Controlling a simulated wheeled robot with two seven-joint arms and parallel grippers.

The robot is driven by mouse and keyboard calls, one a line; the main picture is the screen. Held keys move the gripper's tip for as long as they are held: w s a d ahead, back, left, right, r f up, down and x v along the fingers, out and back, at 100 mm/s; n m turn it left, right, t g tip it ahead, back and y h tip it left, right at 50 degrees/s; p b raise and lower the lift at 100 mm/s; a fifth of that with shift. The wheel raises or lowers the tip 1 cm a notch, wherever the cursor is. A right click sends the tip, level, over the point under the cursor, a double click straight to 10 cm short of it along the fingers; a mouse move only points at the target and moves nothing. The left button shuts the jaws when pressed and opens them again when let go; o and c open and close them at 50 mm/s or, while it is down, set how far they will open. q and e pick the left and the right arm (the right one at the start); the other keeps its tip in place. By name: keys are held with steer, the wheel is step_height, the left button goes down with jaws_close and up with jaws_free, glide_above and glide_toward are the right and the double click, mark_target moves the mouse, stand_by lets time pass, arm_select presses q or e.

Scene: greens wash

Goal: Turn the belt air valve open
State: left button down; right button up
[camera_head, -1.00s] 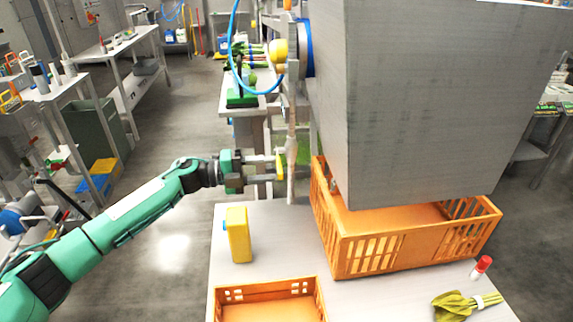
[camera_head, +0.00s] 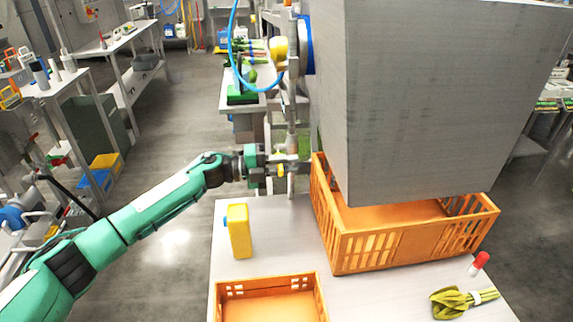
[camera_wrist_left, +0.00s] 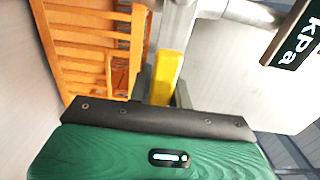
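The belt air valve shows a yellow handle (camera_head: 281,171) on the upright pipe at the back left of the table. My left gripper (camera_head: 286,170) reaches it from the left, with its fingers around the handle. In the left wrist view the yellow handle (camera_wrist_left: 167,79) stands between my two grey fingers, close to both. I cannot tell whether they press on it. The valve body is partly hidden behind the gripper. My right gripper is in neither view.
An orange crate (camera_head: 400,250) stands under a large grey housing (camera_head: 425,100) to the right. A yellow bottle (camera_head: 239,232) and a second orange crate (camera_head: 268,288) are nearer. A blue hose (camera_head: 232,55) hangs above. A display marked kPa (camera_wrist_left: 292,35) is near the valve.

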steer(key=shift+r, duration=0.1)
